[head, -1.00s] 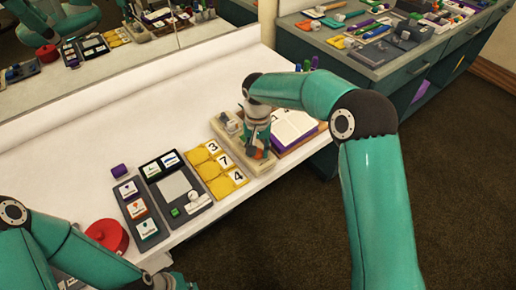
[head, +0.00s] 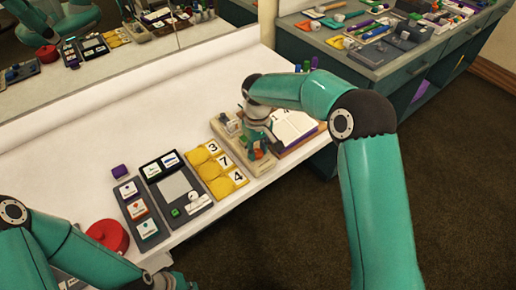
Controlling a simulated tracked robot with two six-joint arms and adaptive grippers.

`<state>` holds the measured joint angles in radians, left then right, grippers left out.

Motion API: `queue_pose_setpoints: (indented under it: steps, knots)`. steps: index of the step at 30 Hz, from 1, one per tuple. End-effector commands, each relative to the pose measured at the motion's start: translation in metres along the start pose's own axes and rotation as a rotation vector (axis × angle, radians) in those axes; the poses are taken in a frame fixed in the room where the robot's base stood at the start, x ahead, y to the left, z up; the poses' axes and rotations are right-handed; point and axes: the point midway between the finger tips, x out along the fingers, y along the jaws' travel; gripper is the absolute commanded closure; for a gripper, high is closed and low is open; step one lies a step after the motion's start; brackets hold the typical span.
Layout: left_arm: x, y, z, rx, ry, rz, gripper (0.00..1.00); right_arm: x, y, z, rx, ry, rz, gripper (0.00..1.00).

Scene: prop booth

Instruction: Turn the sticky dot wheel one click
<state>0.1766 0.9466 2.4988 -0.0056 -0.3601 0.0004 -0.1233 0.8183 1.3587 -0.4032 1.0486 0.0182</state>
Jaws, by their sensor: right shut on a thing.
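My right gripper (head: 260,146) points down over a long beige holder (head: 226,127) near the table's right edge. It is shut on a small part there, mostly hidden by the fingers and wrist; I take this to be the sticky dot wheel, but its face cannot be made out. A bit of orange shows low between the fingers. My left arm comes in at the lower left; its gripper (head: 172,283) is only partly in view at the bottom edge, and its fingers cannot be made out.
An open book with a purple cover (head: 294,128) lies right of the holder. Yellow pieces with number cards (head: 222,170), a dark panel (head: 177,186), a card rack (head: 140,212) and a red round object (head: 108,235) stand to the left. The white table (head: 80,140) is clear behind them.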

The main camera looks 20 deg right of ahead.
Motion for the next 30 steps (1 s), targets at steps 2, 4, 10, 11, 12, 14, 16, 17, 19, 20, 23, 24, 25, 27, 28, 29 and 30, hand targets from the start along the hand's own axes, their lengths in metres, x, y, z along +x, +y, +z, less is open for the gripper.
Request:
queue_pose_setpoints:
  steps: [2,4,10,11,12,14,16,17,19,20,23,24,25,27,28,29,30]
  knots:
    - [-0.0015,0.0006,0.0000,0.000,0.000,0.000,1.00,-0.0021,0.0009,-0.0013,-0.071,0.006,0.002,1.00]
    - [-0.0023,0.0009,0.0000,0.000,0.000,0.000,1.00,-0.0022,0.0009,-0.0014,-0.138,0.006,0.002,1.00]
    - [-0.0048,0.0017,0.0000,0.000,0.000,0.000,1.00,-0.0025,0.0011,-0.0018,-0.328,0.007,0.003,1.00]
    - [-0.0052,0.0019,0.0000,0.000,0.000,0.000,1.00,-0.0025,0.0011,-0.0018,-0.356,0.007,0.003,1.00]
    - [-0.0057,0.0021,0.0000,0.000,0.000,0.000,1.00,-0.0026,0.0011,-0.0019,-0.393,0.007,0.004,1.00]
    - [-0.0065,0.0023,0.0000,0.000,0.000,0.000,1.00,-0.0027,0.0011,-0.0020,-0.448,0.008,0.004,1.00]
    - [-0.0073,0.0027,0.0000,0.000,0.000,0.000,1.00,-0.0028,0.0012,-0.0021,-0.509,0.008,0.005,1.00]
    - [-0.0077,0.0028,0.0000,0.000,0.000,0.000,1.00,-0.0028,0.0012,-0.0022,-0.533,0.008,0.005,1.00]
    - [-0.0085,0.0031,0.0001,0.000,0.000,0.000,1.00,-0.0028,0.0013,-0.0023,-0.589,0.008,0.005,1.00]
    - [-0.0088,0.0032,0.0001,0.000,0.000,0.000,1.00,-0.0028,0.0013,-0.0023,-0.611,0.008,0.005,1.00]
    - [-0.0097,0.0035,0.0001,0.000,0.000,0.000,1.00,-0.0028,0.0014,-0.0024,-0.676,0.009,0.006,1.00]
    - [-0.0100,0.0036,0.0001,0.000,0.000,0.000,1.00,-0.0028,0.0014,-0.0025,-0.698,0.009,0.006,1.00]
    - [-0.0102,0.0037,0.0001,0.000,0.000,0.000,1.00,-0.0028,0.0014,-0.0025,-0.713,0.009,0.006,1.00]
    - [-0.0106,0.0038,0.0001,0.000,0.000,0.000,1.00,-0.0028,0.0014,-0.0026,-0.744,0.009,0.007,1.00]
    - [-0.0107,0.0039,0.0001,0.000,0.000,0.000,1.00,-0.0028,0.0015,-0.0026,-0.756,0.009,0.007,1.00]
    - [-0.0108,0.0039,0.0001,0.000,0.000,0.000,1.00,-0.0028,0.0015,-0.0026,-0.766,0.009,0.007,1.00]
    - [-0.0110,0.0040,0.0001,0.000,0.000,0.000,1.00,-0.0028,0.0015,-0.0027,-0.776,0.009,0.007,1.00]
